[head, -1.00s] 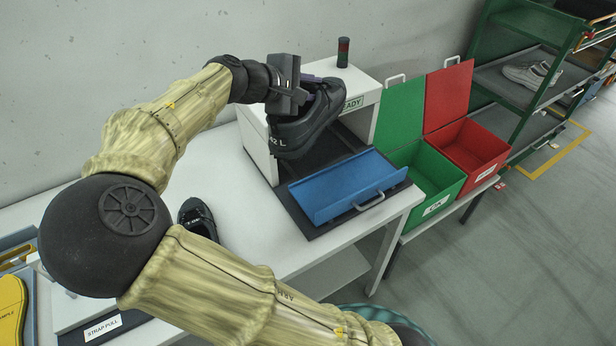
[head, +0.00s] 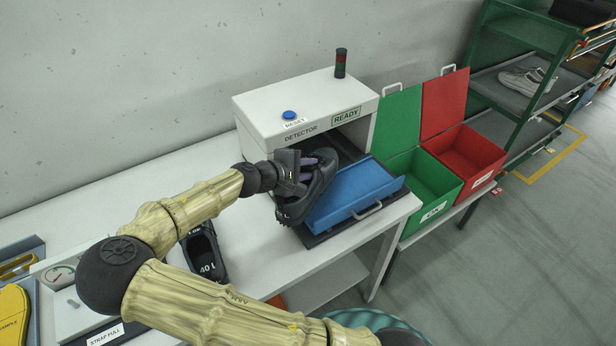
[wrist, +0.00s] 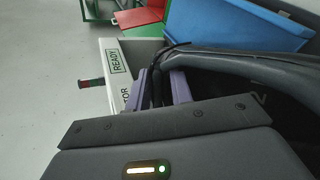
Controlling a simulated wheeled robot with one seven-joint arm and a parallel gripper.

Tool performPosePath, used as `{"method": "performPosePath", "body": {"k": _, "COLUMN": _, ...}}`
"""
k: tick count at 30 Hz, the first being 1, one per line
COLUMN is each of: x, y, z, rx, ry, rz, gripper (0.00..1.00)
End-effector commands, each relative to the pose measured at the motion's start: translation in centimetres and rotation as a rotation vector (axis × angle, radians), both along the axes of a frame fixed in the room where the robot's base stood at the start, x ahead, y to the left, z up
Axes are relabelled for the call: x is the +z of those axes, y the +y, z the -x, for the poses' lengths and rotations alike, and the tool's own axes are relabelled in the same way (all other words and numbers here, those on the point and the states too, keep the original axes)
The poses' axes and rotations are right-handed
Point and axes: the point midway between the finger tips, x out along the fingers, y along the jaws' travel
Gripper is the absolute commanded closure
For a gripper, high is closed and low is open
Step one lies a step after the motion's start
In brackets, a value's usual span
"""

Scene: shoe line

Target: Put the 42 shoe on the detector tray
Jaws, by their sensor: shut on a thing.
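My gripper (head: 303,178) is shut on a black shoe (head: 318,190), with its purple-grey fingers at the shoe's collar. The shoe is tilted and hangs at the left end of the blue detector tray (head: 352,190). I cannot tell whether it touches the tray. Its size mark is not readable now. In the wrist view the dark shoe collar (wrist: 240,65) runs past the fingers (wrist: 162,90), and the blue tray (wrist: 238,28) shows beyond. The white detector (head: 262,115) behind shows a READY sign (head: 346,117).
Another black shoe (head: 204,255), marked 40, lies on the white table (head: 130,170) behind my arm. A green box (head: 430,180) and a red box (head: 468,152), lids up, stand right of the table. A blue button (head: 289,115) and a dark lamp (head: 341,62) sit atop the detector.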

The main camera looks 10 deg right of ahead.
Motion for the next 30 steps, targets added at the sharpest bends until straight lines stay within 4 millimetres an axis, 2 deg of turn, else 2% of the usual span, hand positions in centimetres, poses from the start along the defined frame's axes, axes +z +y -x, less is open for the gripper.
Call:
{"method": "performPosePath", "body": {"k": 11, "x": -0.5, "y": 0.0, "z": 0.0, "rx": 0.001, "ry": -0.002, "rz": 0.000, "gripper": 1.00}}
{"method": "performPosePath", "body": {"k": 20, "x": -3.8, "y": 0.0, "z": 0.0, "rx": 0.000, "ry": -0.001, "rz": 0.001, "gripper": 1.00}}
{"method": "performPosePath", "body": {"k": 30, "x": -4.2, "y": 0.0, "z": 0.0, "rx": 0.000, "ry": -0.001, "rz": -0.001, "gripper": 1.00}}
